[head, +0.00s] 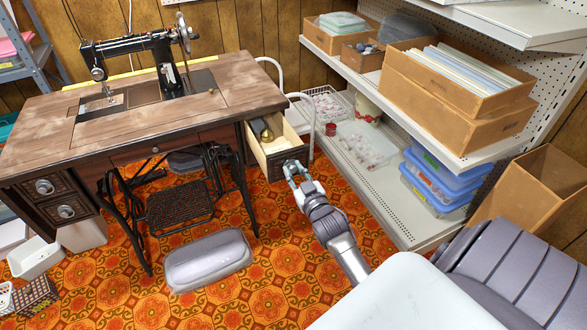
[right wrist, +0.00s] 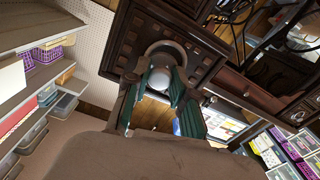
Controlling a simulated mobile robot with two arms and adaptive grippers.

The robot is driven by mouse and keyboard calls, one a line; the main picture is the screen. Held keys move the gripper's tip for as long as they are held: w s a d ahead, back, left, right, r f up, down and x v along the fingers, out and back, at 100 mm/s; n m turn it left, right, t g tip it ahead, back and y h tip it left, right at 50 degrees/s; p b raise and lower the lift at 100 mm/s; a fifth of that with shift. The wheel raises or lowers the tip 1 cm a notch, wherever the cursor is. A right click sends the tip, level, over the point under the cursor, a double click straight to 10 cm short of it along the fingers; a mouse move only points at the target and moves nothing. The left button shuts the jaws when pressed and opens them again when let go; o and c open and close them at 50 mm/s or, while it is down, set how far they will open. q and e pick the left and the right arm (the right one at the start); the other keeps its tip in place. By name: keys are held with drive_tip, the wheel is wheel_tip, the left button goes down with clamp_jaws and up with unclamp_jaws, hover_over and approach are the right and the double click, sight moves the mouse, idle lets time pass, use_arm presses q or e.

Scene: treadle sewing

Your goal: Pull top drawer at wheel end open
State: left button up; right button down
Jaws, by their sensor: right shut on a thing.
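The sewing table (head: 140,120) carries a black treadle sewing machine (head: 145,50) with its handwheel at the right. The top drawer at the wheel end (head: 262,157) stands pulled out from the table's right side. Its pale inside shows, with a brass-coloured thing (head: 263,128) in it. My right gripper (head: 294,170) is at the drawer's dark front. In the right wrist view the dark carved drawer front (right wrist: 125,50) shows, and the green fingers are shut on its round pull (right wrist: 165,70). The fingertips partly hide the pull. My left gripper is not in view.
Metal shelves (head: 400,205) with boxes, blue-lidded tubs and trays stand close to the right of the drawer. A grey cushion (head: 207,260) lies on the orange patterned floor. Patterned floor (head: 290,240) is open in front of the drawer, beside my right arm.

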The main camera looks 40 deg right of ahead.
drive_tip(key=c, duration=0.9)
unclamp_jaws()
drive_tip(key=shift+c, duration=0.2)
drive_tip(key=v, duration=1.2)
drive_tip(key=shift+f, duration=0.15)
